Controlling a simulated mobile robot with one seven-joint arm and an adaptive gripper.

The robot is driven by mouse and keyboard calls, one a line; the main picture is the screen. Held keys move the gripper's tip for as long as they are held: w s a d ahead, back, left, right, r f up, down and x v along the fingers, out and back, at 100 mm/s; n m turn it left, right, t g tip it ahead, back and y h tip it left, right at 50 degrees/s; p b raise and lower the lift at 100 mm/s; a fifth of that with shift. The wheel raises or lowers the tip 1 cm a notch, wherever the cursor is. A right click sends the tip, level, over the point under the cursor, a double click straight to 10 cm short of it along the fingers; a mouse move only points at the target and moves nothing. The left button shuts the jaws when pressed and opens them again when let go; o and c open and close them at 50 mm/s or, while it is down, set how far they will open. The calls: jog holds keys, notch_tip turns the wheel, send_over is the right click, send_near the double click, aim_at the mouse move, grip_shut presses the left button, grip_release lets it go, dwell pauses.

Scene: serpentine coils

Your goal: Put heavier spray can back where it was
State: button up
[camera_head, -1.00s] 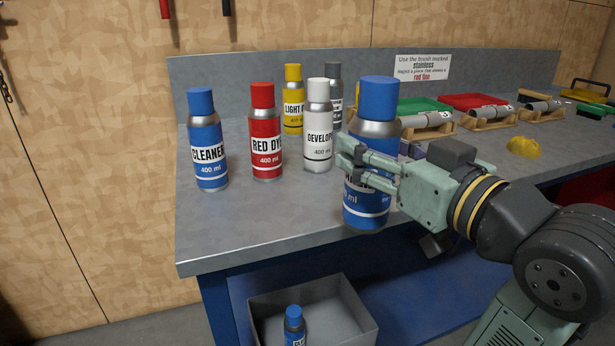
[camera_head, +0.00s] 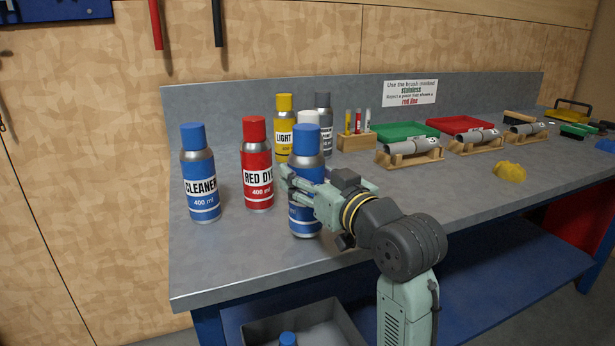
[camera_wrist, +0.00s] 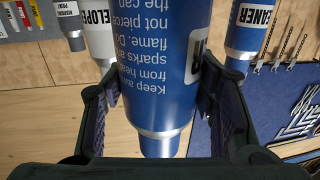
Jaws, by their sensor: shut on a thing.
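My gripper (camera_head: 300,188) is shut on a blue spray can (camera_head: 306,170), held upright by its body. In the wrist view the blue can (camera_wrist: 165,60) fills the space between both fingers. The blue CLEANER can (camera_head: 201,180) stands at the left of the bench. Another can in the grey bin below shows only its blue cap (camera_head: 288,339). The white DEVELOPER can (camera_wrist: 97,30) is mostly hidden behind the held can in the head view. No frame shows which can is heavier.
The red dye can (camera_head: 257,175), yellow can (camera_head: 284,125) and grey can (camera_head: 324,115) stand close by on the bench (camera_head: 235,255). The grey bin (camera_head: 270,330) is below the front edge. Trays and tubes on wooden stands (camera_head: 410,158) lie right. The bench's front left is clear.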

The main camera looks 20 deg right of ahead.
jog(key=shift+f, duration=0.3)
jog(key=shift+f, duration=0.3)
jog(key=o, duration=1.5)
jog(key=s+b, duration=0.1)
jog(key=s, duration=0.3)
jog(key=s+d, duration=0.1)
jog(key=s, duration=0.3)
jog(key=s+d+b, duration=0.1)
jog(key=s, duration=0.3)
jog(key=shift+d+r+b, duration=0.15)
jog(key=shift+r+b, duration=0.1)
jog(key=shift+b, duration=0.05)
